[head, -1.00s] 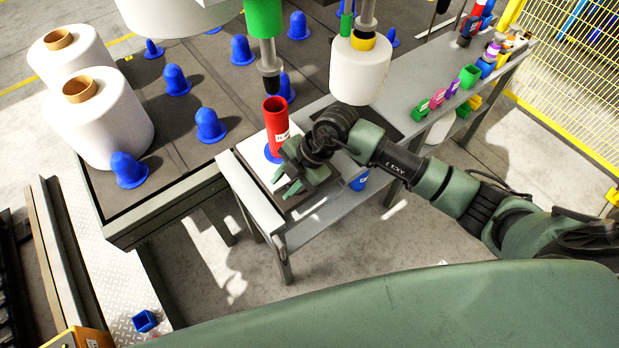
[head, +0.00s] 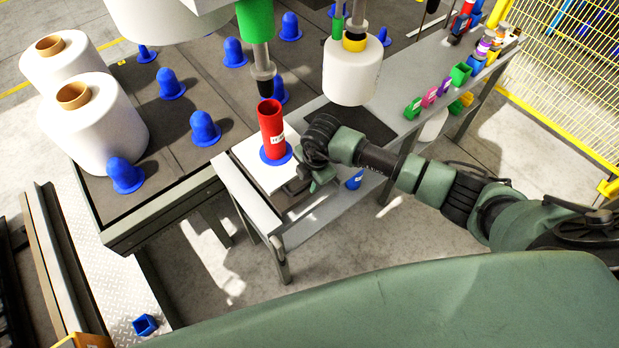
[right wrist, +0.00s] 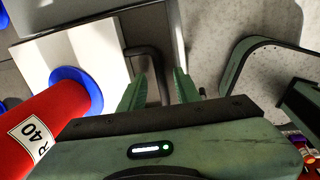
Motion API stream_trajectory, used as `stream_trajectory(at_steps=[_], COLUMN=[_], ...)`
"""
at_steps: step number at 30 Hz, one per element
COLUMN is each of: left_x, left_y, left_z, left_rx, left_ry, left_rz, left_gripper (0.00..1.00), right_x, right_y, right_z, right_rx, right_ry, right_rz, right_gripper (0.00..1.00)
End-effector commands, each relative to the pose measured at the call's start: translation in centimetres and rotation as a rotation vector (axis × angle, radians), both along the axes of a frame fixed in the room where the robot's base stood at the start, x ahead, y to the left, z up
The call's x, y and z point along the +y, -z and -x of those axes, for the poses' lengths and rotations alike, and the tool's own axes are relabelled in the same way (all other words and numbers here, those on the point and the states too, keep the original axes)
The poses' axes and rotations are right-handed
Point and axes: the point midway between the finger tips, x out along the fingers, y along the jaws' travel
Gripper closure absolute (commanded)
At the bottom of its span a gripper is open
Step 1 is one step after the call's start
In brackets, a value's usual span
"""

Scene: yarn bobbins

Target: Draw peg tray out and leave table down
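The white peg tray (head: 248,155) lies on the grey bench (head: 240,203). A red tube (head: 271,128) stands on its blue peg base (head: 289,154). In the right wrist view the tray (right wrist: 35,55), blue base (right wrist: 88,82) and red tube (right wrist: 55,118) are at the left. A dark bent handle (right wrist: 158,65) stands off the tray's edge. My right gripper (head: 318,185) is beside the tray's near right side. In the wrist view its green fingers (right wrist: 160,85) are apart, with the handle between or just beyond them; contact cannot be told. My left gripper is out of view.
A dark table (head: 165,130) with several blue pegs and white yarn bobbins (head: 95,125) is behind and left. A white bobbin (head: 350,75) hangs above the bench. Small coloured boxes (head: 430,97) line the bench's far end. Yellow fencing (head: 560,100) stands at the right.

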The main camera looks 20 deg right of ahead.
Motion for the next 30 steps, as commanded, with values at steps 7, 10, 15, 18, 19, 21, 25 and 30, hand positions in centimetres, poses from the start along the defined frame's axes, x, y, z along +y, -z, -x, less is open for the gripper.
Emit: stream_trajectory(at_steps=[7, 10, 15, 18, 19, 21, 25, 30], left_x=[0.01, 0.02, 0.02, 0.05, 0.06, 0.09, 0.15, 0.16], left_y=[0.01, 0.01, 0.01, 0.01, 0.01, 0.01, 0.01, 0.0], left_z=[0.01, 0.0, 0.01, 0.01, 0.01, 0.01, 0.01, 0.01], left_rx=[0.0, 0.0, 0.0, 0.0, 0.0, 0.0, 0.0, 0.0], left_ry=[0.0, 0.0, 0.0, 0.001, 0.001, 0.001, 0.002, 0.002], left_rz=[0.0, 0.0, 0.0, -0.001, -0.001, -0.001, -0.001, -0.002], left_gripper=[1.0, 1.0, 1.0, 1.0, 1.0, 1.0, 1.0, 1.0], right_x=[0.03, 0.03, 0.04, 0.04, 0.04, 0.04, 0.04, 0.05], right_y=[0.0, -0.01, -0.03, -0.03, -0.04, -0.04, -0.05, -0.06], right_z=[0.01, 0.01, 0.01, 0.0, 0.0, 0.0, -0.01, -0.02], right_rx=[0.0, 0.0, -0.001, -0.001, -0.001, -0.001, -0.001, -0.001], right_ry=[0.0, 0.0, 0.0, 0.0, 0.0, 0.0, 0.0, 0.0], right_rz=[-0.001, -0.001, -0.001, -0.001, -0.001, -0.001, -0.001, -0.001], right_gripper=[0.9, 1.0, 1.0, 1.0, 1.0, 1.0, 1.0, 1.0])
